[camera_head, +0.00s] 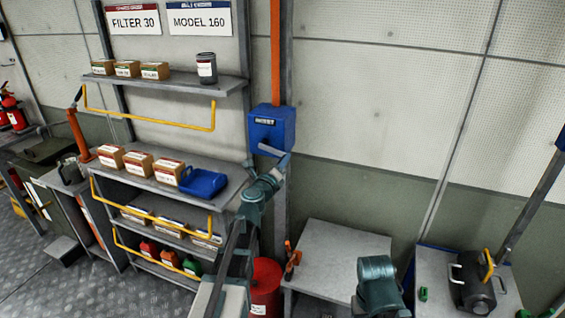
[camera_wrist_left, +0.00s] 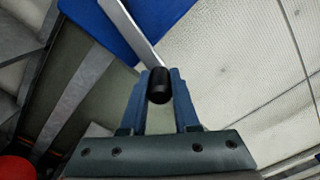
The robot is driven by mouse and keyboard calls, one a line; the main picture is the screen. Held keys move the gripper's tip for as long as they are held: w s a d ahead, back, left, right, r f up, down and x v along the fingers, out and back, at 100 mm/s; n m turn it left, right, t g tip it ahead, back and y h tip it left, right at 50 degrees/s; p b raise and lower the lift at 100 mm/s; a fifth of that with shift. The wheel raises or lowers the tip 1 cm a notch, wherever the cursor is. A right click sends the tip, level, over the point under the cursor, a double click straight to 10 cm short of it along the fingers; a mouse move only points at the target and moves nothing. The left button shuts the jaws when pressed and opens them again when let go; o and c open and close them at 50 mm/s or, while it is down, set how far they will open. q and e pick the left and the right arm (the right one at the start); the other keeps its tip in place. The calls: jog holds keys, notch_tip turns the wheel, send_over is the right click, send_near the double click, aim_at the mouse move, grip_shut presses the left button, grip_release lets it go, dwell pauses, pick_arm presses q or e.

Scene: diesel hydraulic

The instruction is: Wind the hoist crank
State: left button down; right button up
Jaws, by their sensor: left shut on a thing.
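The blue hoist box (camera_head: 272,130) is mounted on a grey wall post beside the shelves, with an orange upright above it. Its grey crank arm (camera_head: 270,149) shows at the lower front of the box, and as a pale bar (camera_wrist_left: 132,32) in the left wrist view. My left gripper (camera_head: 283,160) is just below the box. In the left wrist view, my left gripper (camera_wrist_left: 160,84) is shut on the black crank handle (camera_wrist_left: 158,88), which sits between the two fingers. A teal part of my right arm shows at lower right; its gripper is out of view.
Shelves with yellow rails (camera_head: 150,205) stand left of the hoist, holding boxes and a blue bin (camera_head: 203,182). A red drum (camera_head: 266,285) is below. A grey table (camera_head: 340,243) and a dark canister (camera_head: 473,287) are right.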

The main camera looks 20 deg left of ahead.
aim_at(284, 153)
pick_arm(q)
jog(key=shift+r+p, duration=0.3)
jog(key=shift+r, duration=0.4)
jog(key=shift+d+r+n+p, duration=0.1)
jog(key=shift+r+n+p, duration=0.75)
jog(key=shift+n, duration=0.35)
jog(key=shift+r+n+p, duration=0.7)
jog(key=shift+n, duration=0.4)
pick_arm(e)
jog(key=shift+r, duration=2.25)
pick_arm(q)
jog(key=c, duration=0.7)
grip_release()
jog(key=shift+o, duration=0.2)
jog(key=shift+s, duration=0.1)
